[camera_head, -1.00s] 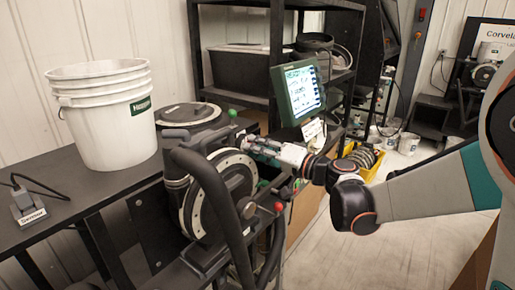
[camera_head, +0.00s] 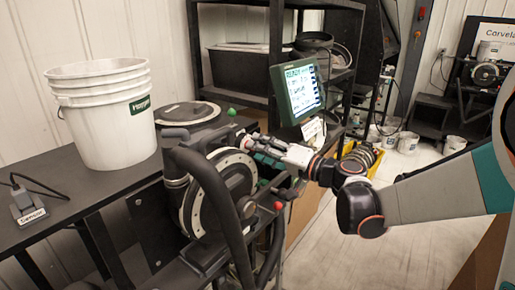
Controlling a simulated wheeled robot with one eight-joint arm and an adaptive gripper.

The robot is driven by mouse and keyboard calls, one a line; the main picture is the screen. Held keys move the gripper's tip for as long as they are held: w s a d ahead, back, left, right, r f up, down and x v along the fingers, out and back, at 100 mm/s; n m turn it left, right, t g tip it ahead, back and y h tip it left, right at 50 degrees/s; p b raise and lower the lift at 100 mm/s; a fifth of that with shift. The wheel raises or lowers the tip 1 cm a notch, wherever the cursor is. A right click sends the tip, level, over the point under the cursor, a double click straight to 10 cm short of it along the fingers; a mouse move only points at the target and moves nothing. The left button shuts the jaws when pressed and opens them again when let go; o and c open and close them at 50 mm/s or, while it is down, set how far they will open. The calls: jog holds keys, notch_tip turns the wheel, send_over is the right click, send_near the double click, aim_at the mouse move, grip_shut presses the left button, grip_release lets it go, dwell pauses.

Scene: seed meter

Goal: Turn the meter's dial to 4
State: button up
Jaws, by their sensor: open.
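The seed meter (camera_head: 226,172) is a dark, round housing with a pale, bolted ring, mounted on the black frame at the centre. My gripper (camera_head: 248,142) reaches in from the right and is open, its tip at the meter's upper right edge. The dial is not clearly visible; it may be hidden at or behind my gripper, and I cannot tell its setting. I cannot tell whether my fingers touch anything. A monitor (camera_head: 298,91) with a lit screen stands just above my gripper; its text is too small to read surely.
A white bucket stack (camera_head: 103,125) stands on the black bench (camera_head: 75,185) at left. A thick black hose (camera_head: 215,205) curves in front of the meter. A red-knobbed lever (camera_head: 278,207) is below my gripper. A black shelf (camera_head: 277,50) stands behind. Floor at right is open.

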jog(key=v, duration=1)
jog(key=shift+s+d, duration=0.1)
jog(key=shift+d, duration=0.05)
